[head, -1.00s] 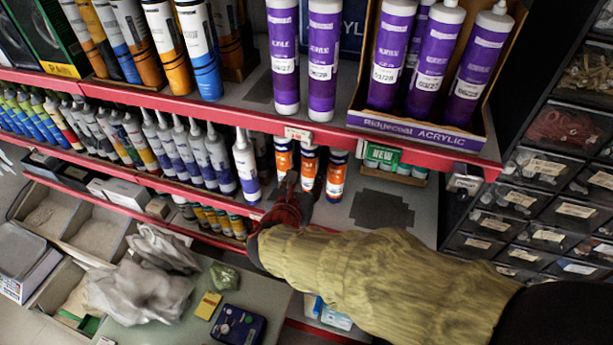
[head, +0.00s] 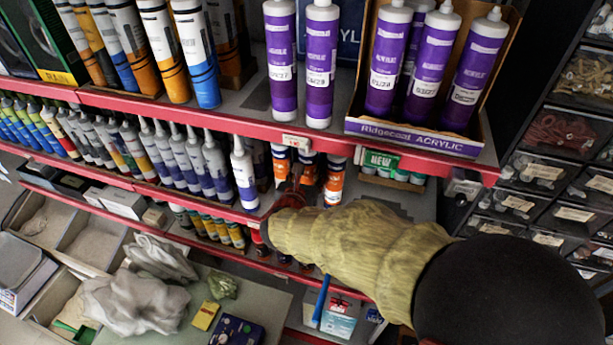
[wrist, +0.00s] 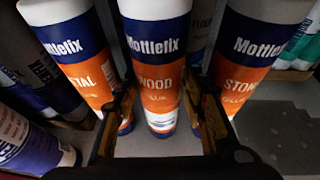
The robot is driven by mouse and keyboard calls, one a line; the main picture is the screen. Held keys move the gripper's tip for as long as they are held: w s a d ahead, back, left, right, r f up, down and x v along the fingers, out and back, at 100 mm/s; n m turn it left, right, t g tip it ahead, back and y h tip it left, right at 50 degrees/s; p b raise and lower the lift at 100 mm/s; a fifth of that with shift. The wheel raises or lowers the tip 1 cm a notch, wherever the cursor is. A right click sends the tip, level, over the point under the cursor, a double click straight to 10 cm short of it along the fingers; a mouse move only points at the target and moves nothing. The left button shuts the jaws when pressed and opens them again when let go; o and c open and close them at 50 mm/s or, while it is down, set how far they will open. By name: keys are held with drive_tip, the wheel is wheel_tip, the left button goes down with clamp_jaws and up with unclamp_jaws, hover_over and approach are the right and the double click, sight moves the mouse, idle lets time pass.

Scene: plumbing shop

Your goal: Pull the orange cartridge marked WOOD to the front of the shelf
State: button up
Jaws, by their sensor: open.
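The orange cartridge marked WOOD (wrist: 158,85), with a white and dark blue Mottlefix label, stands upright in the middle of the wrist view. My gripper (wrist: 166,104) is open, with one finger on each side of this cartridge, in the gaps to its neighbours. I cannot tell whether the fingers touch it. In the head view, the WOOD cartridge (head: 309,163) is the middle one of three orange cartridges on the lower shelf, partly hidden by my gripper (head: 291,183). Its top sits under the shelf above.
A similar cartridge (wrist: 76,75) stands close on the left and one marked STONE (wrist: 245,75) close on the right. A white and purple tube (head: 244,172) stands left of my gripper. The upper shelf's red edge (head: 235,124) runs overhead. Bare shelf (head: 378,203) lies to the right.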

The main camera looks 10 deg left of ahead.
drive_tip(key=shift+c, duration=1.4)
drive_tip(key=c, duration=0.7)
clamp_jaws()
